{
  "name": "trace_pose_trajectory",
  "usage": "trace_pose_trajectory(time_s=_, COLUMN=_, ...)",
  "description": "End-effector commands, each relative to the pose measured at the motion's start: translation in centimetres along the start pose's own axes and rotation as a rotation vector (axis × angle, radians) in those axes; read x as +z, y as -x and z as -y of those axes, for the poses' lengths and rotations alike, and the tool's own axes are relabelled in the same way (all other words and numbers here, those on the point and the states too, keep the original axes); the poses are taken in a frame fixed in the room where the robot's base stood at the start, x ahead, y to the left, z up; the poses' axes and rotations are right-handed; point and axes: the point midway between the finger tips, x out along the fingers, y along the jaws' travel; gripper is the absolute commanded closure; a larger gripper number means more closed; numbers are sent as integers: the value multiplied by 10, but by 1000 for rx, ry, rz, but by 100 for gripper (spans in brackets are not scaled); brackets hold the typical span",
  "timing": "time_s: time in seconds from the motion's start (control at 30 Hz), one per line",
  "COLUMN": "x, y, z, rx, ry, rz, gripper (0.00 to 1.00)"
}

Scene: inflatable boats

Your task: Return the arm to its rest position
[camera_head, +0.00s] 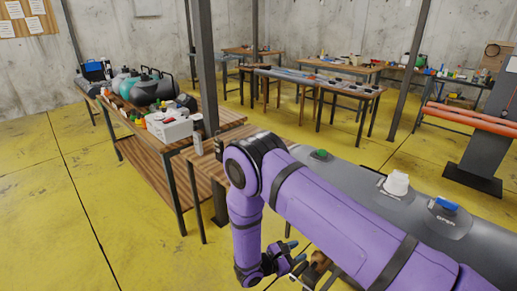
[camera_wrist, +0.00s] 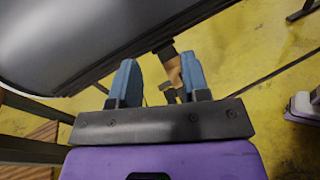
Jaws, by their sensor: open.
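My purple arm reaches in from the lower right in the head view, bends at the elbow and hangs down. My gripper (camera_head: 292,257) is at its lower end, low beside the grey inflatable boat (camera_head: 350,176). In the wrist view my gripper (camera_wrist: 160,82) shows two blue fingers standing apart, with nothing held between them. The boat's grey tube (camera_wrist: 90,35) fills the upper left there, close to the left finger. A tan and dark object (camera_wrist: 172,66) shows beyond the fingers; I cannot tell what it is.
The boat carries a white valve (camera_head: 396,183), a blue valve (camera_head: 445,204) and a green cap (camera_head: 320,154). A wooden workbench (camera_head: 150,172) with a white box (camera_head: 169,126) stands left of my arm beside a dark post (camera_head: 206,70). Yellow floor (camera_head: 90,225) is clear at the lower left.

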Motion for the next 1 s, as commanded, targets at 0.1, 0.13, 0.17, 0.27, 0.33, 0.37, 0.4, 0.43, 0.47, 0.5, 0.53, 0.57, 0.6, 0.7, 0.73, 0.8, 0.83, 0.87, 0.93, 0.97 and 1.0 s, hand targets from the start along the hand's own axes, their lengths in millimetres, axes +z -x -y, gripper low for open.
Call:
trace_pose_trajectory(time_s=0.1, x=36, y=-6, z=-13, rx=-81, ry=-59, rz=-23, gripper=57)
trace_pose_trajectory(time_s=0.13, x=44, y=-8, z=-15, rx=-100, ry=-73, rz=-29, gripper=57)
trace_pose_trajectory(time_s=0.17, x=53, y=-10, z=-17, rx=-120, ry=-87, rz=-35, gripper=57)
trace_pose_trajectory(time_s=0.27, x=80, y=-15, z=-23, rx=-185, ry=-134, rz=-56, gripper=57)
trace_pose_trajectory(time_s=0.33, x=100, y=-19, z=-26, rx=-229, ry=-167, rz=-72, gripper=57)
trace_pose_trajectory(time_s=0.37, x=108, y=-20, z=-27, rx=-247, ry=-181, rz=-78, gripper=57)
trace_pose_trajectory(time_s=0.4, x=119, y=-22, z=-28, rx=-273, ry=-200, rz=-87, gripper=57)
trace_pose_trajectory(time_s=0.43, x=127, y=-24, z=-29, rx=-291, ry=-214, rz=-94, gripper=57)
trace_pose_trajectory(time_s=0.47, x=135, y=-25, z=-30, rx=-310, ry=-229, rz=-102, gripper=57)
trace_pose_trajectory(time_s=0.5, x=146, y=-27, z=-30, rx=-333, ry=-248, rz=-112, gripper=57)
trace_pose_trajectory(time_s=0.53, x=154, y=-29, z=-30, rx=-352, ry=-263, rz=-119, gripper=57)
trace_pose_trajectory(time_s=0.57, x=162, y=-31, z=-30, rx=-370, ry=-278, rz=-126, gripper=57)
trace_pose_trajectory(time_s=0.6, x=173, y=-32, z=-30, rx=-394, ry=-298, rz=-136, gripper=57)
trace_pose_trajectory(time_s=0.7, x=200, y=-37, z=-28, rx=-453, ry=-349, rz=-162, gripper=57)
trace_pose_trajectory(time_s=0.73, x=208, y=-38, z=-28, rx=-470, ry=-365, rz=-170, gripper=57)
trace_pose_trajectory(time_s=0.8, x=226, y=-41, z=-26, rx=-509, ry=-402, rz=-189, gripper=57)
trace_pose_trajectory(time_s=0.83, x=233, y=-43, z=-24, rx=-527, ry=-418, rz=-198, gripper=57)
trace_pose_trajectory(time_s=0.87, x=241, y=-44, z=-24, rx=-543, ry=-435, rz=-207, gripper=57)
trace_pose_trajectory(time_s=0.93, x=259, y=-46, z=-20, rx=-582, ry=-470, rz=-226, gripper=57)
trace_pose_trajectory(time_s=0.97, x=266, y=-47, z=-18, rx=-598, ry=-488, rz=-235, gripper=57)
trace_pose_trajectory(time_s=1.0, x=276, y=-48, z=-16, rx=-619, ry=-510, rz=-247, gripper=57)
